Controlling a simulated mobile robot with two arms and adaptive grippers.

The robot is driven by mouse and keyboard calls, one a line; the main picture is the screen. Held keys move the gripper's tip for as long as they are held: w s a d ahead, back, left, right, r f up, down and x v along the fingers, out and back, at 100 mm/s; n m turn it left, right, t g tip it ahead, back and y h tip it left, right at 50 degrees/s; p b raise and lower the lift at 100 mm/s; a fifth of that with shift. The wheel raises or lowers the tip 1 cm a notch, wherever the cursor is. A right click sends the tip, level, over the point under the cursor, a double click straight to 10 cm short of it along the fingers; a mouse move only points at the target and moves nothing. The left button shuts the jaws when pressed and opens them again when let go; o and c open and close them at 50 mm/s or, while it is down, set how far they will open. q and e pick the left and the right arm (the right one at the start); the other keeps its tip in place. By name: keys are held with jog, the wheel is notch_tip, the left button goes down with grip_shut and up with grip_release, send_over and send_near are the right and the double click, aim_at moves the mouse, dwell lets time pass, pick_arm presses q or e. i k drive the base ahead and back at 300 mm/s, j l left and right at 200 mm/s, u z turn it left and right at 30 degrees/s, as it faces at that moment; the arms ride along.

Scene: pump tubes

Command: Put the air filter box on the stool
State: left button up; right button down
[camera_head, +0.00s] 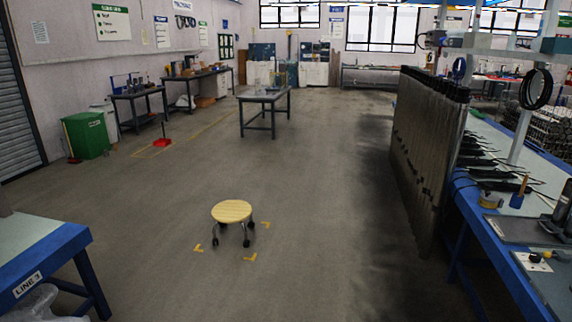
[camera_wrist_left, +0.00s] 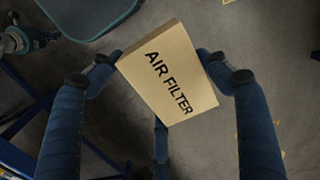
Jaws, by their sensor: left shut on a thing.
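The stool (camera_head: 232,211) has a round pale wooden seat on dark castered legs. It stands on the floor inside yellow corner marks, in the lower middle of the head view. The air filter box (camera_wrist_left: 172,75) is a tan carton with black "AIR FILTER" lettering. It shows only in the left wrist view, tilted, between the blue fingers of my left gripper (camera_wrist_left: 163,70). The left gripper is shut on the box and holds it above the floor. Neither gripper is in the head view, and my right gripper is not seen.
A blue-edged bench marked LINE 3 (camera_head: 50,250) is at the lower left. A row of tall metal tubes (camera_head: 425,150) and a blue workbench (camera_head: 505,240) line the right. A dark table (camera_head: 264,98) stands farther back. The floor around the stool is clear.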

aim_at(231, 209)
jog(key=i, duration=3.7)
jog(key=i+u, duration=0.2)
jog(key=u, duration=0.15)
jog(key=i+l+u, duration=0.1)
jog(key=u, duration=0.2)
jog(key=i+l+u, duration=0.15)
jog(key=i+u, duration=0.2)
